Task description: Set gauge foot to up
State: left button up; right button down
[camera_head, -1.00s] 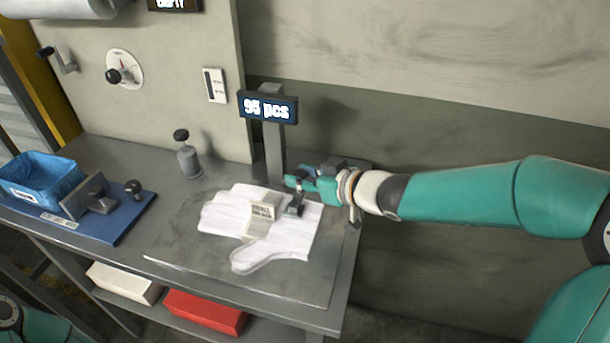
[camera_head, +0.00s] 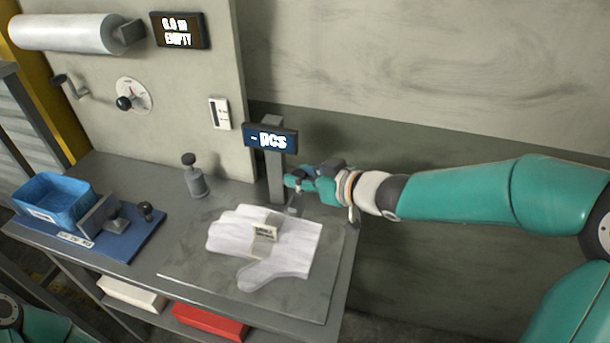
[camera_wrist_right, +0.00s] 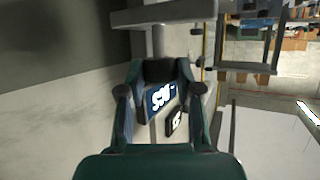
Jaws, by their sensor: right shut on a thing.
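The gauge is a grey post (camera_head: 276,180) at the back of the bench with a dark display (camera_head: 271,138) reading "- pcs". My right gripper (camera_head: 298,182) is beside the post, above the bench. It is shut on the dark grip of the gauge foot (camera_wrist_right: 160,71). In the right wrist view, which looks upside down, the gripper (camera_wrist_right: 160,80) has a finger on each side of that grip. A grey stem and flat plate extend from it. In the head view the foot (camera_head: 292,209) is partly hidden and appears raised off the white glove (camera_head: 285,245). My left gripper is out of view.
A blue bin (camera_head: 55,203) and a blue-based fixture (camera_head: 125,240) stand left. A grey weight-like object (camera_head: 194,180) stands behind. Free air lies right of the bench.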

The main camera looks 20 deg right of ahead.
jog(key=shift+r, duration=0.7)
jog(key=shift+f, duration=0.1)
jog(key=c, duration=0.8)
grip_release()
jog(key=shift+o, duration=0.2)
jog(key=v, duration=1.2)
jog(key=shift+f, duration=0.15)
